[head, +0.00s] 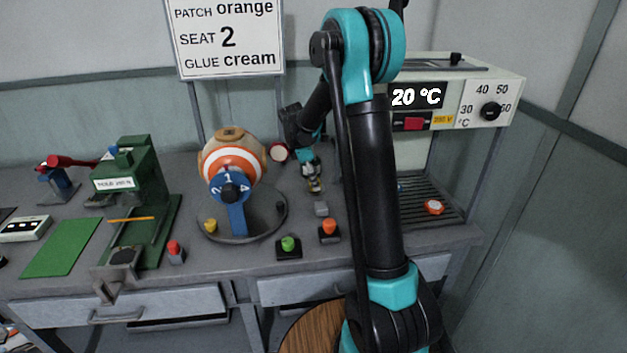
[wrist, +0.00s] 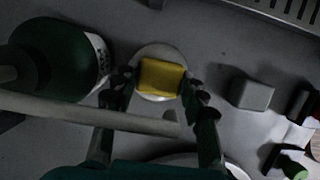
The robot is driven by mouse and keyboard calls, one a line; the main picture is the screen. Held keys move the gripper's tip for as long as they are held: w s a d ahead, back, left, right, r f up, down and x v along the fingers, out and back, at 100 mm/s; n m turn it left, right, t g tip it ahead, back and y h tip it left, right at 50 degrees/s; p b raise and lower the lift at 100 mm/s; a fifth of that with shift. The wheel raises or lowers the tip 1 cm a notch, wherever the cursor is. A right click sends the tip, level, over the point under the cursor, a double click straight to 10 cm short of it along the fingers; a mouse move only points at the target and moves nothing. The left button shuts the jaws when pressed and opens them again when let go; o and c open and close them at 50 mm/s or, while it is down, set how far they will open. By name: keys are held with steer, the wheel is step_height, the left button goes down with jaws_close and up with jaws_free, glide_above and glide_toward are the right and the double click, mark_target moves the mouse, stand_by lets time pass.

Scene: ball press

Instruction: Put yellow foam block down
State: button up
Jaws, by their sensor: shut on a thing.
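The yellow foam block (wrist: 160,75) sits between the fingers of my gripper (wrist: 158,88) in the wrist view, and the gripper is shut on it. A pale round disc (wrist: 153,52) shows behind and around the block. I cannot tell whether the block touches it. In the head view my gripper (head: 313,182) points down over the bench, just right of the striped ball (head: 232,158). There the block is too small and too covered by the fingers to make out clearly.
A grey block (wrist: 250,93) lies right of my gripper; it also shows in the head view (head: 321,208). A dark green rounded body (wrist: 62,65) stands close on the left. Green (head: 288,244) and orange (head: 329,228) buttons stand at the front, and a slatted rack (head: 412,211) at right.

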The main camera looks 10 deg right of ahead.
steer(key=shift+f, duration=0.1)
steer(key=o, duration=0.9)
steer(key=v, duration=1.2)
